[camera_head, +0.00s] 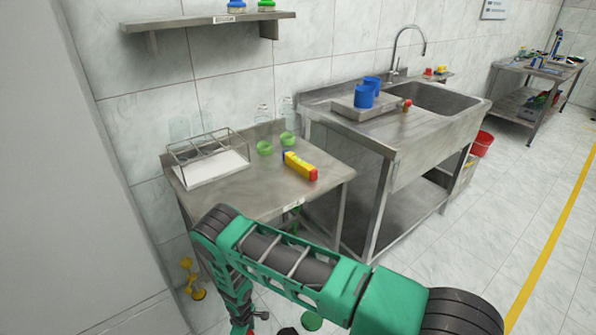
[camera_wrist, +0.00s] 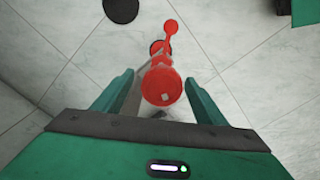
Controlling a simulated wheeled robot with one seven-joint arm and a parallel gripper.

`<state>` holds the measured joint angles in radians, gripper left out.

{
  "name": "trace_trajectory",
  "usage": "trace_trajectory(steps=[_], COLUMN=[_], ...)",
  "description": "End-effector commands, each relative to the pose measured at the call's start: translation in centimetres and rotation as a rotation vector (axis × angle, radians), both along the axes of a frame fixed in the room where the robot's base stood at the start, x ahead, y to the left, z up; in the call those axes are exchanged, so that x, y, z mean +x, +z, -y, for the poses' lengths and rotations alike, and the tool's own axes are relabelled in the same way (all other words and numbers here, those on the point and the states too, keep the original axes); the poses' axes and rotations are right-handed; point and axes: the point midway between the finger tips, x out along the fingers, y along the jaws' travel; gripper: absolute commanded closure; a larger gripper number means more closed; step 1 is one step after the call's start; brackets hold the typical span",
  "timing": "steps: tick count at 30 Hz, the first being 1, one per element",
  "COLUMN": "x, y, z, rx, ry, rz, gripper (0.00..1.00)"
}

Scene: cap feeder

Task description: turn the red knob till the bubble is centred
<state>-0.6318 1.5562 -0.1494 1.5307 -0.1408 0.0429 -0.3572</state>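A red knob (camera_wrist: 162,85) with a round face and a small pale mark lies between the fingers of my gripper (camera_wrist: 159,90) in the wrist view. A thin red arm with a round end extends beyond it. The two green fingers stand apart on either side, with gaps to the knob, so my gripper looks open. In the head view my green arm crosses the lower middle, and a small red part (camera_head: 239,330) shows at the bottom edge; I cannot tell whether it is the knob. I cannot make out a bubble in either view.
A steel table (camera_head: 325,176) with a wire rack (camera_head: 208,148), green cups and a yellow-red block (camera_head: 300,166) stands behind my arm. A steel sink unit (camera_head: 440,135) is to its right. Yellow fittings (camera_head: 192,280) stand low at the wall.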

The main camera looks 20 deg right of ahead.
Motion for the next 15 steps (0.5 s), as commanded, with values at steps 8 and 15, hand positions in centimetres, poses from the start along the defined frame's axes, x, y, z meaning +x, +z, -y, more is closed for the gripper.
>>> trace_trajectory(steps=[8, 15], x=[0.0, 0.0], y=[2.0, 4.4], z=[-0.1, -0.1], rx=[0.001, 0.001], ry=[-0.001, -0.001], rz=[0.000, -0.002], gripper=[0.34, 0.34])
